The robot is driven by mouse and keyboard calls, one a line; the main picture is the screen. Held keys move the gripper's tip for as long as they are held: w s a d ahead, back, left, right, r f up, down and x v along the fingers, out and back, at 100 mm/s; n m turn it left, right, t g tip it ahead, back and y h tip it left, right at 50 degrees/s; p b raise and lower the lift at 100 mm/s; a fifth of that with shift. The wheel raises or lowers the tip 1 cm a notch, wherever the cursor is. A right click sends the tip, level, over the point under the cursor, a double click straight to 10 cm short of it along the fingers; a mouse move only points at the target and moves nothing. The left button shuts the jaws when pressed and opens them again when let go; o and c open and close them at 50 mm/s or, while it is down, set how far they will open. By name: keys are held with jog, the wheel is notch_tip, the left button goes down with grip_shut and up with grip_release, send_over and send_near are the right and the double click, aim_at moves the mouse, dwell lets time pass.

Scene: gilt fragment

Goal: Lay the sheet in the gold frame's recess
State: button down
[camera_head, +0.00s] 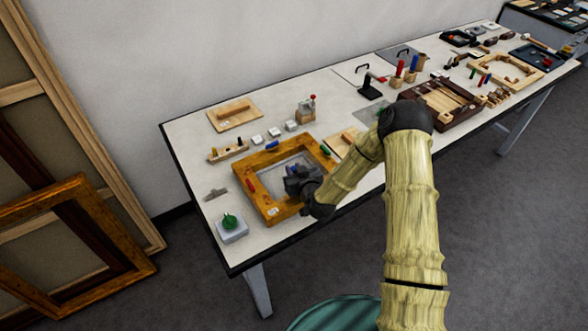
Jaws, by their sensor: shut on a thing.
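The gold frame (243,199) lies flat near the left end of the white table. A pale grey, see-through sheet (268,180) shows inside its opening. My dark gripper (290,186) is over the right part of that opening, shut on what looks like the sheet's edge. The fingertips and the held edge are too small and partly hidden to see clearly. I cannot tell whether the sheet rests in the recess or is just above it. A red piece (251,185), a blue piece (271,146) and a green piece (325,151) sit on the frame's sides.
A grey block with a green knob (231,226) stands at the front left of the frame. Behind are a wooden board (235,113), small white blocks (274,132) and a wooden stand (305,112). A brown tray (440,101) and many tools fill the table's right side.

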jog(key=shift+f, duration=0.15)
jog(key=c, duration=1.3)
grip_release()
jog(key=shift+o, duration=0.2)
jog(key=shift+r, duration=0.2)
jog(key=b+v, duration=0.3)
jog(key=v, duration=0.9)
